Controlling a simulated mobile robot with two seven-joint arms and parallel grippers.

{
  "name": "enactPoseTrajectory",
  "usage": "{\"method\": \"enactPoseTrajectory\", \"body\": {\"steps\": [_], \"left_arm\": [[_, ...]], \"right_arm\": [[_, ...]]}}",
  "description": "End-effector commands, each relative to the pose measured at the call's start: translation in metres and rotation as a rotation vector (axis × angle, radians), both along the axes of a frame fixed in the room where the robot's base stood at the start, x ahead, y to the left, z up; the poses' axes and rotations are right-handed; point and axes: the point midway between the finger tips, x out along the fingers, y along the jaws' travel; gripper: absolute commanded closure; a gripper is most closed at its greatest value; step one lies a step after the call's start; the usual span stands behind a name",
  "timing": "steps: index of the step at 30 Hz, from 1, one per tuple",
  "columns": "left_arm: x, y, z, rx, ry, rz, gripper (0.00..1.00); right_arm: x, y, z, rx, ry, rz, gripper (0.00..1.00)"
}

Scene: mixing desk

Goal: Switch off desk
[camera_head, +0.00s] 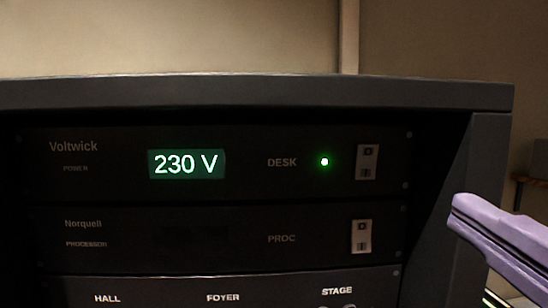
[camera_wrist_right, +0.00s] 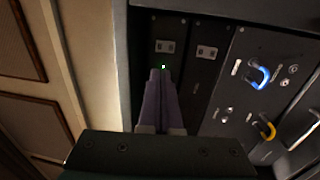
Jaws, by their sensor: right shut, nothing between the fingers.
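The DESK switch (camera_head: 367,162) is a pale rocker plate at the right end of the top Voltwick panel (camera_head: 100,165). The green lamp (camera_head: 324,161) beside it is lit, and the display (camera_head: 187,163) reads 230 V. In the right wrist view, the DESK switch (camera_wrist_right: 165,46) shows just beyond my fingertips, with the green lamp (camera_wrist_right: 163,67) at their tips. My right gripper (camera_head: 458,208) is purple, shut and empty, to the right of and below the switch. It also shows in the wrist view (camera_wrist_right: 160,76). I see no contact with the switch. My left gripper is not in view.
A similar PROC switch (camera_head: 361,236) sits directly below on the Norquell panel (camera_head: 110,240), which has a dark display. A HALL, FOYER, STAGE panel (camera_head: 165,288) is lower. The rack's frame (camera_head: 440,95) projects around the panels. Blue (camera_wrist_right: 258,75) and yellow (camera_wrist_right: 267,130) handles show in the wrist view.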

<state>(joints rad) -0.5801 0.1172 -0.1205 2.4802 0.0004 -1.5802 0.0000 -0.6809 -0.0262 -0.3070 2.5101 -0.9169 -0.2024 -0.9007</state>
Motion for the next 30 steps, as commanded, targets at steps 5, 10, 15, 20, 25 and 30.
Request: {"method": "enactPoseTrajectory", "body": {"steps": [5, 10, 15, 20, 25, 30], "left_arm": [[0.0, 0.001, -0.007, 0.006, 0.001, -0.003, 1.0], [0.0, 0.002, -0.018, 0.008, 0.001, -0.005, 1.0], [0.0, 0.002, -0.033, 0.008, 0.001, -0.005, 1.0], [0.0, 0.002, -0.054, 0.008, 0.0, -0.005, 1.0], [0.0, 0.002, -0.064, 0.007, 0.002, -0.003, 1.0], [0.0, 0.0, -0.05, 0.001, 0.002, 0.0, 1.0]], "right_arm": [[0.01, 0.0, 0.001, 0.0, -0.009, 0.0, 1.0], [0.028, 0.001, 0.002, -0.002, -0.008, 0.003, 1.0], [0.047, 0.002, 0.003, 0.0, -0.009, 0.001, 1.0], [0.064, 0.001, 0.003, 0.004, -0.01, -0.005, 1.0], [0.083, 0.003, 0.01, -0.002, -0.004, 0.0, 1.0], [0.114, 0.004, 0.019, -0.001, 0.003, -0.001, 1.0]]}}
